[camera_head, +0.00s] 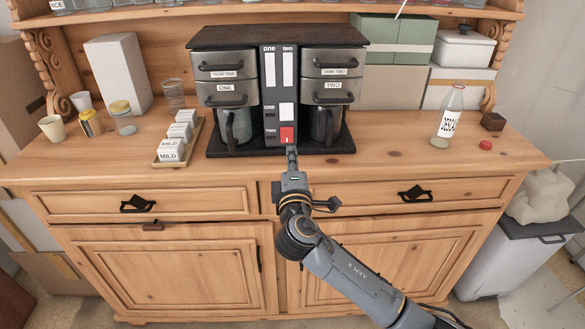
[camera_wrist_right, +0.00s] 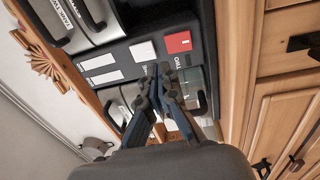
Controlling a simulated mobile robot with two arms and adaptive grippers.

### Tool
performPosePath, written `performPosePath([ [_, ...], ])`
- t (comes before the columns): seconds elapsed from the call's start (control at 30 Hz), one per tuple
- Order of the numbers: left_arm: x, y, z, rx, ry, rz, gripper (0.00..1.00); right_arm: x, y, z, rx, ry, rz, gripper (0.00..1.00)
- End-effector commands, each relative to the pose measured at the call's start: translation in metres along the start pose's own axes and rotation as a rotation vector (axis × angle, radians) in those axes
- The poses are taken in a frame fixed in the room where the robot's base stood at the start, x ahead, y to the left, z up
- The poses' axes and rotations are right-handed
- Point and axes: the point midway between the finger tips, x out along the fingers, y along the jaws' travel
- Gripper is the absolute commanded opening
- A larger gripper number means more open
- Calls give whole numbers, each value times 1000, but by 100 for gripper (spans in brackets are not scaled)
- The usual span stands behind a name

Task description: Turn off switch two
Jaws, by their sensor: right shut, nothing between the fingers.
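The dark two-sided coffee machine (camera_head: 277,60) stands at the back middle of the dresser top. Switch two (camera_head: 287,135) is a red rocker low on its centre panel, with a small TWO label beside it; it also shows in the right wrist view (camera_wrist_right: 178,42). A white switch (camera_head: 286,112) sits above it, and in the right wrist view (camera_wrist_right: 142,51) it lies left of the red one. My right gripper (camera_head: 291,151) is shut and empty, its fingertips just below and in front of the red switch. I cannot tell if they touch the machine. My left gripper is out of view.
A labelled bottle (camera_head: 449,112) and a red cap (camera_head: 486,145) are at the right. The dresser top between machine and bottle is clear.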

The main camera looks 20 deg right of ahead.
Motion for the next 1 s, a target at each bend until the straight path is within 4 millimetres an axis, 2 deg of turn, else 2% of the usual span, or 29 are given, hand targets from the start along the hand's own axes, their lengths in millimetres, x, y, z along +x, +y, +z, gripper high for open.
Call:
performPosePath([
  [0.1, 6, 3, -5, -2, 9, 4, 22, -18, 2, 0, 2, 1, 0, 0],
  [0.3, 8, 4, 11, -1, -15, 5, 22, -33, 7, 0, 0, 0, 0, 0],
  [0.43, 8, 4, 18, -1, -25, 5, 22, -35, 8, 0, -1, -1, 0, 0],
  [0.8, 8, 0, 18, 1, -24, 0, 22, -35, 7, 0, 0, 0, -1, 0],
  [0.9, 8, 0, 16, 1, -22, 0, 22, -33, -8, 0, 1, 4, -30, 0],
  [0.97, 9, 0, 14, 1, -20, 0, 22, -30, -30, 0, 5, 8, -73, 0],
  [1.0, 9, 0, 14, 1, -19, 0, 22, -29, -51, 0, 12, 13, -114, 0],
])
